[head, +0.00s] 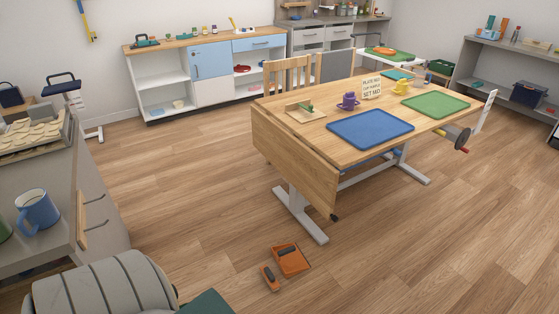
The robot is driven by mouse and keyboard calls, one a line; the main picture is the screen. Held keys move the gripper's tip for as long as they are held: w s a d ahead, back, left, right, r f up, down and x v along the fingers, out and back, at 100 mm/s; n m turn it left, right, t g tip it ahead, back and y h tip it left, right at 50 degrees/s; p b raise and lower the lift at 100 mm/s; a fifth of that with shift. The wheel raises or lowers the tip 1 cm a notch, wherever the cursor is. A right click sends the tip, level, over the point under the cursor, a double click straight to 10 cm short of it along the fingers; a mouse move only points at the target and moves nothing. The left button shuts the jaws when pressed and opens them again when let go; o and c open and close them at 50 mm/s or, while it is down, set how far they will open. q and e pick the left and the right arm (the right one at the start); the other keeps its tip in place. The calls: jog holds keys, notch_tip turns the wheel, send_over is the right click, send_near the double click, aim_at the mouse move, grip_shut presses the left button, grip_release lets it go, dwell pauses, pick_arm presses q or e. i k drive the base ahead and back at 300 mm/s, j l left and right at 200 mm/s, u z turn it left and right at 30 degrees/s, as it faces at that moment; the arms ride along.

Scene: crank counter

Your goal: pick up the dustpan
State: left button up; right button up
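An orange dustpan (294,264) with a dark part on top lies on the wood floor, in the lower middle of the head view. A smaller orange and dark piece (270,281), which looks like a hand brush, lies just left of it and nearer to me. Both are in the open, in front of the table's near foot. Neither of my grippers shows in the head view.
A wooden table (300,140) with a hanging leaf and a white metal foot (301,222) stands beyond the dustpan. A grey counter (40,235) with a blue mug (38,210) is at left. A ribbed grey object (105,287) fills the bottom left. Floor around the dustpan is clear.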

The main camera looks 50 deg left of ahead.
aim_at(291, 261)
jog(key=i+j+u, duration=0.1)
jog(key=i+u, duration=0.55)
jog(key=u, duration=0.25)
jog(key=i+l+u, duration=0.1)
jog(key=i+u, duration=0.35)
jog(key=k, duration=0.1)
